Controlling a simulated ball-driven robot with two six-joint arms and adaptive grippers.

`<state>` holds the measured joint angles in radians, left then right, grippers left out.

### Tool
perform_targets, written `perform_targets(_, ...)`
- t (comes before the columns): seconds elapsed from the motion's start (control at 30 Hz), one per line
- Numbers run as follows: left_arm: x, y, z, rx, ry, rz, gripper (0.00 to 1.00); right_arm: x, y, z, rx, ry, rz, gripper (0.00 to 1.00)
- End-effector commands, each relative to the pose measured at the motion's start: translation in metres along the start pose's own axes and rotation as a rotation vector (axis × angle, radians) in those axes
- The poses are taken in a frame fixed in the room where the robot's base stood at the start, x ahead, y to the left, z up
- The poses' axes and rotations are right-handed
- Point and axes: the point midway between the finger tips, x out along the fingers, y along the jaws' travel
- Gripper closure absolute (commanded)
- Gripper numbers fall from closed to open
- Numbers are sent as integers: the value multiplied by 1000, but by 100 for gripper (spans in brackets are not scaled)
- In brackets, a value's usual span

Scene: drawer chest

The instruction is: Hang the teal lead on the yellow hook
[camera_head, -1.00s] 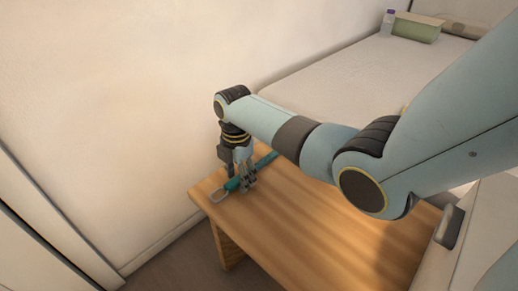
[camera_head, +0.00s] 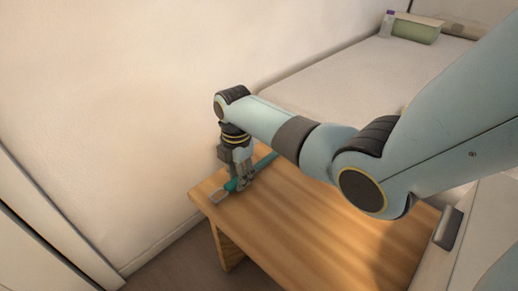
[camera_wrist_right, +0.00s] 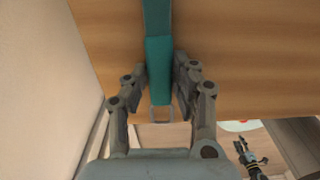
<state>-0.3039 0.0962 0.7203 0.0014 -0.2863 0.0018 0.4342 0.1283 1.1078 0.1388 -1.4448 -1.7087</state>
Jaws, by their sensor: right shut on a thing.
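The teal lead (camera_head: 265,161) lies along the wooden table near its left corner, with a pale loop (camera_head: 218,196) at its near end. It also shows in the right wrist view (camera_wrist_right: 158,60), running between the fingers. My right gripper (camera_head: 240,185) points down at the table and is shut on the lead; in the wrist view its fingers (camera_wrist_right: 160,88) stand on both sides of the teal part. The yellow hook is not in view. My left gripper is not in the head view.
The wooden table (camera_head: 310,230) is mostly bare to the right of the lead. A wall (camera_head: 120,100) stands close on the left. Behind is a bed (camera_head: 340,85) with a green box (camera_head: 415,30) and a bottle (camera_head: 387,22). A pale cabinet with a dark handle (camera_head: 448,227) is at the right.

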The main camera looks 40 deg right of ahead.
Motion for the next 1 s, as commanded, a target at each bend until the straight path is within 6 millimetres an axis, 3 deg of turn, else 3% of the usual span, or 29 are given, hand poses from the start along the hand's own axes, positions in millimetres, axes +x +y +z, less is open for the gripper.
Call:
perform_targets(0.37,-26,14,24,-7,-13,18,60,-31,1,0,0,-1,3,100)
perform_targets(0.73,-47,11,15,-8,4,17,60,-53,1,-1,0,0,3,100)
perform_targets(1.0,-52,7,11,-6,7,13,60,-57,0,-1,0,0,1,100)
